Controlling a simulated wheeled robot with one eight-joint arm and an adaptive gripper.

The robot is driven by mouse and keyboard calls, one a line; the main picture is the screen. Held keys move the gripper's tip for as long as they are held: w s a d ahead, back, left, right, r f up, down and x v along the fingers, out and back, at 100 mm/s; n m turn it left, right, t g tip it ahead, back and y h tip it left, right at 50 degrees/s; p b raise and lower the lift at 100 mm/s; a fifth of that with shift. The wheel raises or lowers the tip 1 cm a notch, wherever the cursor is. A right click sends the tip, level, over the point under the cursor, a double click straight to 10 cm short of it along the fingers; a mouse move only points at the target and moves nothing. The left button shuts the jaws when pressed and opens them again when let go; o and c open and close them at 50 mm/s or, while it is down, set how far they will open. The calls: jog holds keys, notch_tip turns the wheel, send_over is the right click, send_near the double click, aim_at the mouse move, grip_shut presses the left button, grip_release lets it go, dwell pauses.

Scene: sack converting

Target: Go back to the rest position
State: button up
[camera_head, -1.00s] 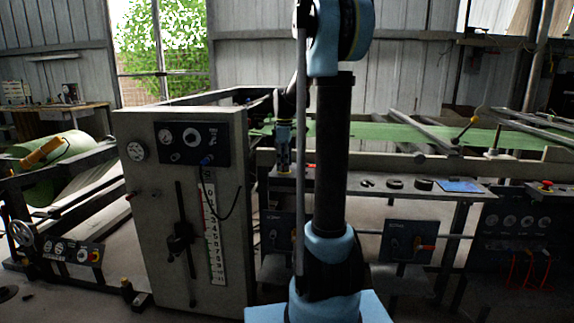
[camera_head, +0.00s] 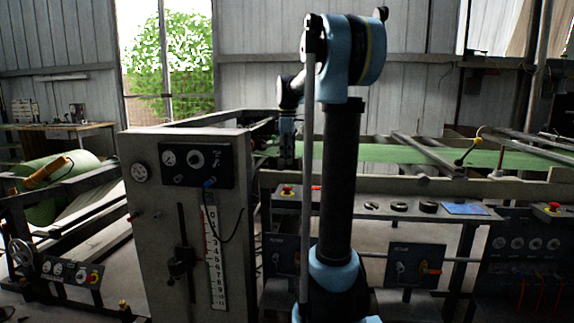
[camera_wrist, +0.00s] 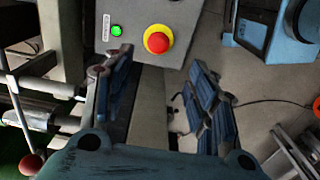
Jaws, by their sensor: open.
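My gripper (camera_wrist: 160,88) is open and empty in the wrist view, its two dark ribbed fingers apart. Between and beyond the fingertips is a grey panel (camera_wrist: 182,13) with a red push button (camera_wrist: 157,42) on a yellow collar and a lit green lamp (camera_wrist: 116,30). The fingers do not appear to touch the button. In the head view my gripper (camera_head: 286,155) hangs pointing down behind my arm's upright link, above the machine's ledge. A red button (camera_head: 287,190) shows on the ledge below it.
A grey control cabinet (camera_head: 150,235) with gauges and a number scale stands left of my arm. Black rings (camera_head: 399,206) and a blue sheet (camera_head: 465,209) lie on the ledge. A green web (camera_head: 375,153) runs behind. Rollers and a levered bar (camera_head: 468,148) are at right.

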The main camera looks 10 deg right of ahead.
jog(key=shift+s, duration=0.1)
jog(key=s+f+m+t, duration=0.1)
jog(key=s+f+m, duration=0.3)
jog(key=s, duration=0.6)
jog(key=s+f+m, duration=0.3)
jog(key=s+f, duration=0.2)
jog(key=s, duration=0.6)
jog(key=s+d+f+m+t, duration=0.1)
jog(key=s+f+m, duration=0.6)
jog(key=s+f, duration=0.7)
jog(key=shift+f, duration=0.75)
jog(key=shift+w+f, duration=0.2)
jog(key=shift+w, duration=0.15)
